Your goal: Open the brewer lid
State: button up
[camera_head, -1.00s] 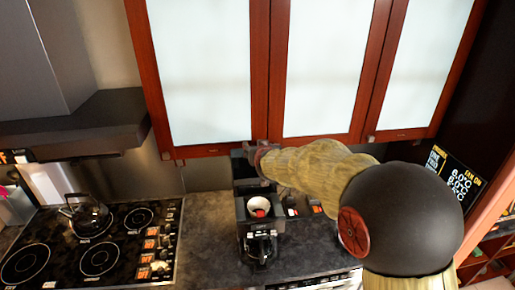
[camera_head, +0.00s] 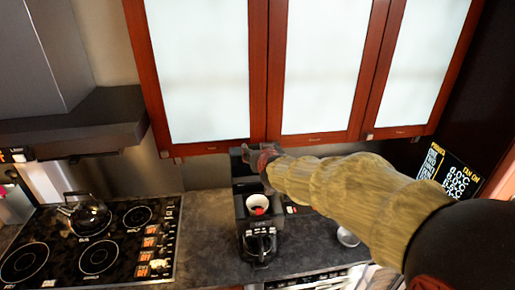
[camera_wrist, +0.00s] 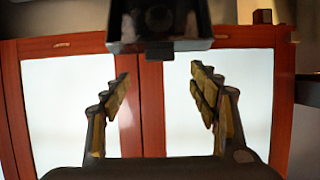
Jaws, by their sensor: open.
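The black brewer (camera_head: 243,212) stands on the counter, with a white round basket, red inside, exposed at its top and a dark carafe (camera_head: 259,246) below. A dark upright part rises behind the basket, partly hidden by my gripper; I cannot tell its lid clearly. My gripper (camera_head: 250,154) is above the back of the brewer, just under the cabinets. In the wrist view my gripper (camera_wrist: 160,76) is open, with nothing between its fingers. A dark box-like part (camera_wrist: 160,45) shows beyond the fingertips; it may be part of the brewer.
Wall cabinets (camera_head: 320,139) with red frames and pale panels hang close above my gripper. A stove (camera_head: 65,258) with a kettle (camera_head: 88,215) is at left. The counter (camera_head: 208,225) between stove and brewer is clear. A round pale item (camera_head: 347,237) lies right of the brewer.

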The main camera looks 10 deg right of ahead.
jog(key=v, duration=0.2)
jog(key=shift+s+r, duration=0.1)
jog(key=shift+s, duration=0.25)
jog(key=s+a+f+g+y+b, duration=0.2)
jog(key=s+a+f+g, duration=0.1)
jog(key=s+f, duration=0.45)
jog(key=s+a+f+g+y+b, duration=0.1)
jog(key=s+a+f+g+b, duration=0.15)
jog(key=s+f, duration=0.45)
jog(key=s+d+f+g+h+b, duration=0.1)
jog(key=s+d+f+b, duration=0.4)
jog(key=s+f+b, duration=0.5)
jog(key=s+d+f+g+h+b, duration=0.1)
jog(key=s+d+f+b, duration=0.4)
jog(key=s+f+b, duration=0.5)
jog(key=s+b, duration=0.3)
jog(key=b, duration=0.2)
jog(key=shift+s+h, duration=0.3)
